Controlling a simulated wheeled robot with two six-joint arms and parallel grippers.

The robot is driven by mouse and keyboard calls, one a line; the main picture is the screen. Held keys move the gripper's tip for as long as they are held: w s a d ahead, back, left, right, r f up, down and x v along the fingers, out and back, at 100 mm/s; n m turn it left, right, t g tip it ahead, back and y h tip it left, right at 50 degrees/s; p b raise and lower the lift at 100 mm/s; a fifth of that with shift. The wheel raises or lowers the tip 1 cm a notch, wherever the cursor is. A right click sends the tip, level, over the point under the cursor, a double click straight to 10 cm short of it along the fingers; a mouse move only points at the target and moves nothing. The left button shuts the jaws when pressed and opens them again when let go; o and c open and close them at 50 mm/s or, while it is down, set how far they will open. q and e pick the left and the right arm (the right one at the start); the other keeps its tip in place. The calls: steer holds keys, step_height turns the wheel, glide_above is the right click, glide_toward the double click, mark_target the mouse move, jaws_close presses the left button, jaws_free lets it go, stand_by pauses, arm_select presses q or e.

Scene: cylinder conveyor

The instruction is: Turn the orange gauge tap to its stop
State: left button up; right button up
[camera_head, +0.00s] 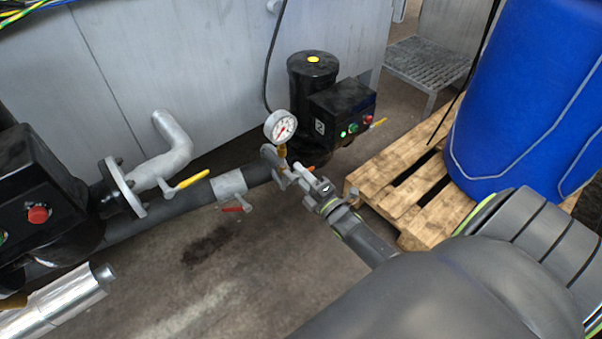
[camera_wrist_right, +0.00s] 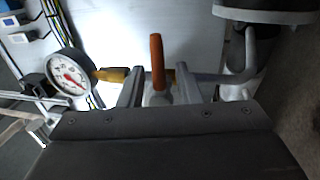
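The orange gauge tap (camera_wrist_right: 157,62) shows in the right wrist view as an upright orange lever on a grey stem, beside the pressure gauge (camera_wrist_right: 68,74). My right gripper (camera_wrist_right: 160,82) is open, with one finger on each side of the tap's lower part. I cannot tell whether either finger touches it. In the head view, a little of the orange tap (camera_head: 312,168) shows beyond my right gripper (camera_head: 302,181), just right of and below the white-faced gauge (camera_head: 281,126). My left gripper is not in view.
A dark pipe (camera_head: 160,208) carries a yellow lever (camera_head: 194,179) and a red lever (camera_head: 232,209). A black pump (camera_head: 314,75) stands behind the gauge. A wooden pallet (camera_head: 405,205) with a blue drum (camera_head: 515,100) is at the right.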

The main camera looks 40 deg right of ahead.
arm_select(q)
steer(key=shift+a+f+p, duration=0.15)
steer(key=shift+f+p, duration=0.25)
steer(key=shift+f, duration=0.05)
arm_select(e)
steer(key=v, duration=1.7)
steer(key=shift+s, duration=0.25)
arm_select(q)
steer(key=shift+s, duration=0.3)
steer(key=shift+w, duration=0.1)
